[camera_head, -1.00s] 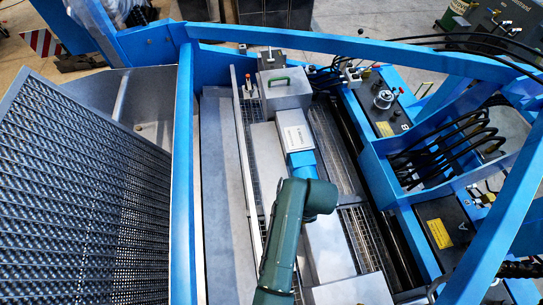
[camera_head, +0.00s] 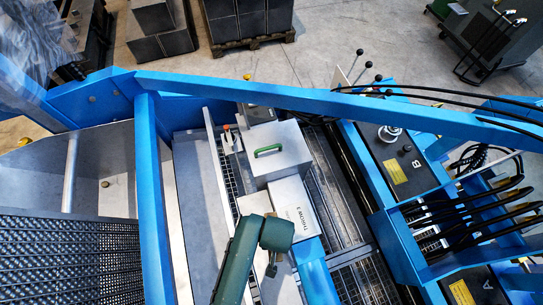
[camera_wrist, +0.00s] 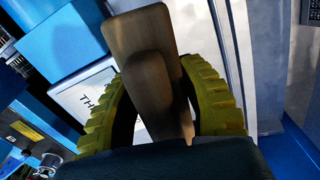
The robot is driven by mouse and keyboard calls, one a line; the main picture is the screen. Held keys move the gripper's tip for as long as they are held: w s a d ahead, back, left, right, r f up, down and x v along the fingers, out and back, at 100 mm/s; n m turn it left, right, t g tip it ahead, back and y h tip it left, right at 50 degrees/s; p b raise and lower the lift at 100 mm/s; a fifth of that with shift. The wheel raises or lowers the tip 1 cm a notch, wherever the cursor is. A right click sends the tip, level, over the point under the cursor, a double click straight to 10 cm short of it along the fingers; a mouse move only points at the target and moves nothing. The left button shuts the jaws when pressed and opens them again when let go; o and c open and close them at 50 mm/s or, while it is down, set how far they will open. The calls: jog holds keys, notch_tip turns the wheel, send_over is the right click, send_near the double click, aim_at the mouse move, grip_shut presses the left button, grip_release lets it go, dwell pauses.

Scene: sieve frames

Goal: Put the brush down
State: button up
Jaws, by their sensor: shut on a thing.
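The brush (camera_wrist: 140,35) shows in the wrist view as a brown wooden piece with a narrower part in front, running from the top to the lower middle. My gripper (camera_wrist: 155,75) has yellow-green ribbed fingers on both sides of it and is shut on it. The brush's bristles cannot be made out. In the head view my green arm reaches up from the bottom, and a small brownish piece of the brush (camera_head: 271,268) shows below its end, over the machine's bed. Most of the gripper is hidden there.
A grey box with a green handle (camera_head: 274,157) and a white lettered box (camera_head: 292,205) stand just beyond my arm. A blue beam (camera_head: 300,97) crosses behind, and a blue post (camera_head: 150,190) rises left. The pale panel (camera_head: 194,185) beside that post is clear.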

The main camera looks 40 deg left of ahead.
jog(key=s+f+b, duration=0.1)
jog(key=f, duration=0.2)
jog(key=s+f+n+b, duration=0.1)
jog(key=f, duration=0.2)
jog(key=s+f+n+b, duration=0.1)
jog(key=f, duration=0.3)
jog(key=shift+s+d, duration=0.35)
jog(key=o, duration=1.2)
jog(key=shift+c, duration=0.2)
notch_tip(320, 180, up, 12)
jog(key=p, duration=0.3)
